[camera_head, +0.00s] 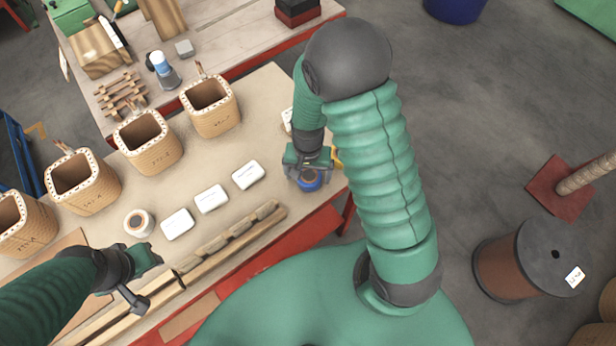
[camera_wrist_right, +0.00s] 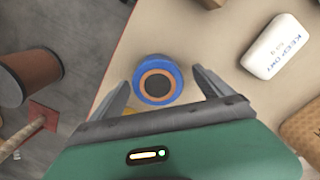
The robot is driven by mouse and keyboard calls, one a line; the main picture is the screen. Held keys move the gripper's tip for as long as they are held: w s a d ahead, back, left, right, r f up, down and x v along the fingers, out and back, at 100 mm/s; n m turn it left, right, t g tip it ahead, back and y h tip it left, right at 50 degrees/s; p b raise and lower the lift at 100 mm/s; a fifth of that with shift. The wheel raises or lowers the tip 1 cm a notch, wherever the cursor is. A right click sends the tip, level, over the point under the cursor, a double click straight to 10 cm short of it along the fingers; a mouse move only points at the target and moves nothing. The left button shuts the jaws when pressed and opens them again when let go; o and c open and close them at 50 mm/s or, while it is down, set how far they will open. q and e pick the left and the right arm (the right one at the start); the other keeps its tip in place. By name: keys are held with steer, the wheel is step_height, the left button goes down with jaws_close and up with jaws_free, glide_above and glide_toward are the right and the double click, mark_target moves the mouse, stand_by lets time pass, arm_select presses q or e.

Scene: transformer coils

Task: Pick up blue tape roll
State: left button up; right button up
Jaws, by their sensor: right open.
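The blue tape roll (camera_head: 309,181) lies flat near the right front edge of the bench, partly hidden by my right gripper in the head view. In the right wrist view the blue tape roll (camera_wrist_right: 158,80) shows its blue outer ring, brown core and dark hole. My right gripper (camera_head: 309,172) is open directly over it. In the right wrist view the fingers of my right gripper (camera_wrist_right: 160,90) stand on either side of the roll, with a gap on both sides.
A white tape roll (camera_head: 138,223) and several white boxes (camera_head: 211,198) lie left of the blue roll. Several brown coils (camera_head: 211,105) stand behind them. Wooden strips (camera_head: 236,236) run along the front edge. A yellow object (camera_head: 337,158) is beside my right gripper.

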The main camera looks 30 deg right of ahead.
steer(key=shift+s+r, duration=0.1)
steer(key=c, duration=0.4)
steer(key=shift+d, duration=0.25)
steer(key=c, duration=1.2)
steer(key=shift+o, duration=0.2)
steer(key=shift+a, duration=0.1)
